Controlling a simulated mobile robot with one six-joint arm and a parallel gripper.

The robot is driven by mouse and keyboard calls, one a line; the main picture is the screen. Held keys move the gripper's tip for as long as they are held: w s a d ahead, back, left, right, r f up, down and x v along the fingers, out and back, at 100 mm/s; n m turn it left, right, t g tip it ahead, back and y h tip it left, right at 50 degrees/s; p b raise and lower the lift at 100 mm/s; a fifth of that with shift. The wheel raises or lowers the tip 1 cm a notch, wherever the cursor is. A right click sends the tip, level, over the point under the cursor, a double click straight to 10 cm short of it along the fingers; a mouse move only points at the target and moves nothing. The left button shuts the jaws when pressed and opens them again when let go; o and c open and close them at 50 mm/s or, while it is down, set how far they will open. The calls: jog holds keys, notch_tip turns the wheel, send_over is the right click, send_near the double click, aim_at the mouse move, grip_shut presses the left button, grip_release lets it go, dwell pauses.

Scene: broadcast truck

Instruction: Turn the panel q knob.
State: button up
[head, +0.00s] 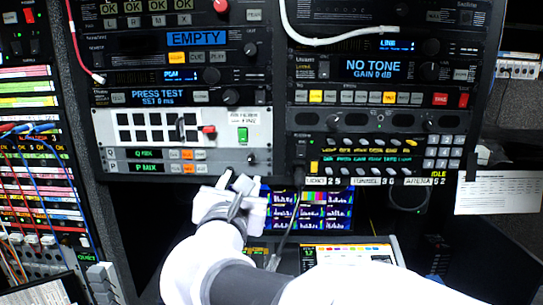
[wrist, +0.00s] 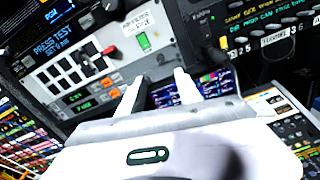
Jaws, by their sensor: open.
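The panel with the Q row (head: 145,154) and the P row below it sits at the bottom of the left rack; its display strips also show in the wrist view (wrist: 78,96).
The right rack (head: 380,150) has several lit buttons. Below are a monitor (head: 325,210) and a desk console (head: 345,252). Cables hang at the left.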

aim_at(251, 158)
jog(key=w, duration=0.4)
jog(key=w+p, duration=0.1)
jog(key=w, duration=0.8)
jog(key=shift+w+d, duration=0.25)
jog(key=shift+d, duration=0.1)
grip_shut()
